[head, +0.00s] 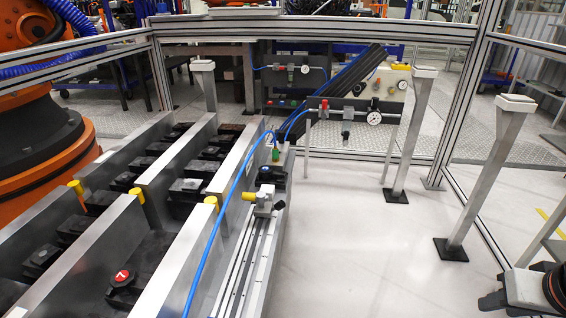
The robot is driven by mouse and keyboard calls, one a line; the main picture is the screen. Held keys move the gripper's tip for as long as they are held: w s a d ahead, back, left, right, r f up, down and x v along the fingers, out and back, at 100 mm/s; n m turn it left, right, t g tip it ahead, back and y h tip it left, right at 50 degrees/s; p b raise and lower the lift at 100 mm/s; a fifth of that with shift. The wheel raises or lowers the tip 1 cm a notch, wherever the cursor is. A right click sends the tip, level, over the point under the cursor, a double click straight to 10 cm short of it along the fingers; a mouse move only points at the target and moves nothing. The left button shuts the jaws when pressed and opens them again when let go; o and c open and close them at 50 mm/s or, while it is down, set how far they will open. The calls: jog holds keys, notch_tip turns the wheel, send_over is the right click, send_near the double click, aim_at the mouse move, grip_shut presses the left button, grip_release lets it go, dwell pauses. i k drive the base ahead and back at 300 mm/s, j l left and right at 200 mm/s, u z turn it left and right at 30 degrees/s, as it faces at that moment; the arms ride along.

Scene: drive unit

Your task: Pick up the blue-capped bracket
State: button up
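I cannot make out a blue-capped bracket for certain in the head view. No gripper fingers can be made out there.
Parallel metal walls (190,160) with black blocks between them fill the left, with a red button (122,276) near the front. A blue hose (232,195) runs along the unit. Metal posts (412,135) stand on the right. The pale floor (350,250) between is clear.

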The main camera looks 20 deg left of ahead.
aim_at(266, 176)
jog(key=i+u, duration=0.1)
jog(key=i, duration=0.75)
jog(key=i+l+u, duration=0.15)
jog(key=i, duration=0.7)
jog(key=i+l+u, duration=0.25)
jog(key=i+u, duration=0.2)
jog(key=i+l+u, duration=0.95)
jog(key=i+l, duration=0.05)
jog(key=l, duration=0.1)
